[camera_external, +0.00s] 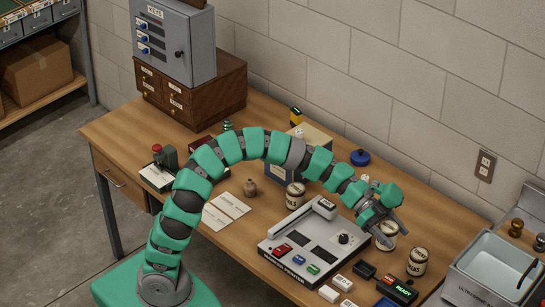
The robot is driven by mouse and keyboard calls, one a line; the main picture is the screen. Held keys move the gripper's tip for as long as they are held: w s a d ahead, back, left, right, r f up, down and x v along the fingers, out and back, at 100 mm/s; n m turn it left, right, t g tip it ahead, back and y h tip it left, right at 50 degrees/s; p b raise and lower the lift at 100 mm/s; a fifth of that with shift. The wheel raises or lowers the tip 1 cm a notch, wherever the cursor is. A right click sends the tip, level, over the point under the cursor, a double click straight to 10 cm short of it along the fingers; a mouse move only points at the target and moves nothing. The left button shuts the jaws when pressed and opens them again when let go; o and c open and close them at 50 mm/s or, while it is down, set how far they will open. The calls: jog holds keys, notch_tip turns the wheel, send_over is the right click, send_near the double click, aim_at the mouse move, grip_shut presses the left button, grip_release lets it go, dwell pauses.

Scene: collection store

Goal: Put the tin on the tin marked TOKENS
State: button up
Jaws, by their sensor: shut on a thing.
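My gripper (394,239) is at the right end of my green arm, over the right part of the wooden bench. It is shut on a small cream tin (388,229), partly covered by the fingers. I cannot tell whether this tin touches the bench. Another cream tin (418,262) with dark bands stands upright to the right of and nearer than my gripper. A third similar tin (295,196) stands left of my gripper, under the arm's arch. The tins bear dark lettering too small to read, so I cannot tell which is marked TOKENS.
A grey device (313,245) with coloured buttons lies left of my gripper. A black unit with a green READY display (398,291) lies in front. A metal basin (495,268) is at the right. A blue round object (360,157) lies behind. A key cabinet (172,42) stands back left.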

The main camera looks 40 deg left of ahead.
jog(key=w+d, duration=0.4)
jog(key=w, duration=0.1)
jog(key=w+d+f, duration=0.1)
jog(key=w+d, duration=0.2)
jog(key=shift+w, duration=0.15)
jog(key=shift+w+d+f+b, duration=0.15)
jog(key=shift+f+b, duration=0.1)
jog(key=shift+f, duration=0.65)
jog(key=shift+w+d+f+b, duration=0.15)
jog(key=shift+f+b, duration=0.1)
jog(key=shift+f, duration=0.6)
jog(key=shift+s+f, duration=0.1)
jog(key=o, duration=1.2)
jog(key=p+v, duration=0.1)
jog(key=v, duration=1.1)
jog(key=shift+a, duration=0.1)
